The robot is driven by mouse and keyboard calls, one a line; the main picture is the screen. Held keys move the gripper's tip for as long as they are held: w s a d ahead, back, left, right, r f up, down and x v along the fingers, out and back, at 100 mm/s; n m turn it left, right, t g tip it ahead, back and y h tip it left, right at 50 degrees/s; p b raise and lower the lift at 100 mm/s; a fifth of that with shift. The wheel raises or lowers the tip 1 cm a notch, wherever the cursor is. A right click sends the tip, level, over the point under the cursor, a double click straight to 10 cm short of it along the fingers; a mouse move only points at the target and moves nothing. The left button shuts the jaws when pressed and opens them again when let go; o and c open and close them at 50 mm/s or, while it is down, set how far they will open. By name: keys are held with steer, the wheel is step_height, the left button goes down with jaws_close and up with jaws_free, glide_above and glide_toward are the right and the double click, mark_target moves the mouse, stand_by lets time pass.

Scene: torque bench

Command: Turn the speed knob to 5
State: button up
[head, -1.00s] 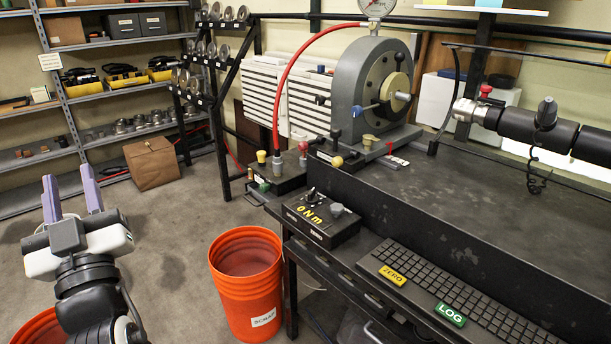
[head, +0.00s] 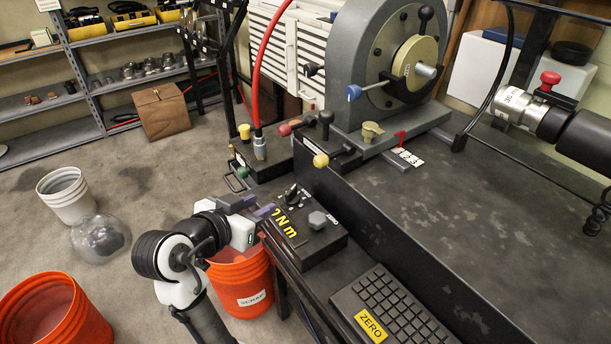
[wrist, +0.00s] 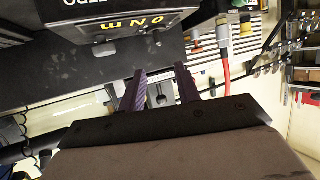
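The black control box (head: 318,240), marked with yellow "N m" lettering, sits on the bench's left ledge in the head view. On it are a black pointer knob (head: 292,196) and a grey hexagonal knob (head: 317,220). I cannot read a scale or a "speed" label, so I cannot tell which knob is the speed knob. A tan knob (head: 371,131) stands farther back by the grey machine. My gripper (head: 262,206) is just left of the box. In the wrist view my gripper (wrist: 160,70) has its purple fingers apart and empty, below the lettered box (wrist: 110,32).
The orange scrap bucket (head: 240,282) stands under my gripper, with another orange bucket (head: 50,318) at lower left. Yellow (head: 321,160) and black (head: 326,118) lever knobs stand behind the box. The keyboard (head: 390,310) is in front. The bench top (head: 470,215) right is clear.

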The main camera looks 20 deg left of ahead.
mark_target(291, 190)
steer(key=p+x, duration=0.1)
steer(key=x, duration=1.2)
steer(key=shift+w+d+f, duration=0.15)
steer(key=shift+w+f, duration=0.05)
steer(key=shift+w, duration=0.05)
steer(key=shift+c, duration=0.4)
jaws_close()
